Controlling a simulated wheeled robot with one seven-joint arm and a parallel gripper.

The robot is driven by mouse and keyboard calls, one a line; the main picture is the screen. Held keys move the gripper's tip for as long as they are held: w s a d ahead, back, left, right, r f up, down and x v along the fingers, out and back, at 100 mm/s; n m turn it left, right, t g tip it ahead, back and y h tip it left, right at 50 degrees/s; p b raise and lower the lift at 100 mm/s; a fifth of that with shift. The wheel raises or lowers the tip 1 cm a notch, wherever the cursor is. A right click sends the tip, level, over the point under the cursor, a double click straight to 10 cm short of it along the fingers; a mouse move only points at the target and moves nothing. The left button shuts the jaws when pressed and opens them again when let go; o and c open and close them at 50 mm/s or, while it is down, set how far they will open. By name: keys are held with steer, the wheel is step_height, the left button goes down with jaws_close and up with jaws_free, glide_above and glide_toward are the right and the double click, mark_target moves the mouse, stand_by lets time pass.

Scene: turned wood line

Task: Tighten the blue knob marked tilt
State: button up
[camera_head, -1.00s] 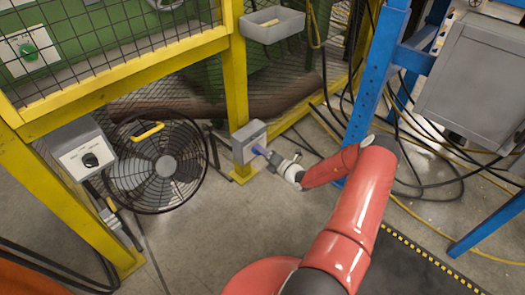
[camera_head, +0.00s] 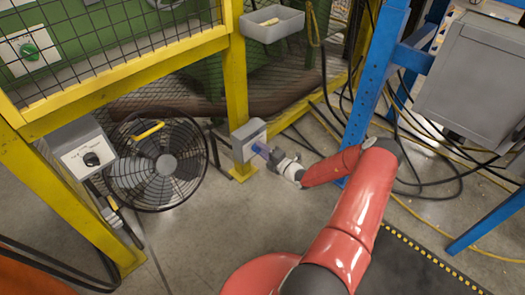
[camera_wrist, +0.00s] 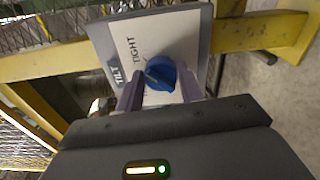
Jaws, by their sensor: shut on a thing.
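The blue knob (camera_wrist: 160,73) sits on a white plate (camera_wrist: 137,38) marked "TILT" and "TIGHT" in the wrist view. My gripper (camera_wrist: 158,86) has one finger on each side of the knob and is shut on it. The knob's pointer ridge shows, tilted in the picture. In the head view, my gripper (camera_head: 264,150) reaches the face of the small grey box (camera_head: 245,140) on the yellow post. The knob is mostly hidden by the fingers there.
A round floor fan (camera_head: 158,165) stands left of the box. Another grey box with a black knob (camera_head: 91,159) is on the left yellow frame. A blue stand (camera_head: 365,95) and loose cables (camera_head: 435,185) lie to the right. Floor in front is clear.

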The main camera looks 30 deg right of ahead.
steer(key=o, duration=1)
steer(key=v, duration=0.7)
steer(key=shift+s+d, duration=0.15)
steer(key=shift+s, duration=0.2)
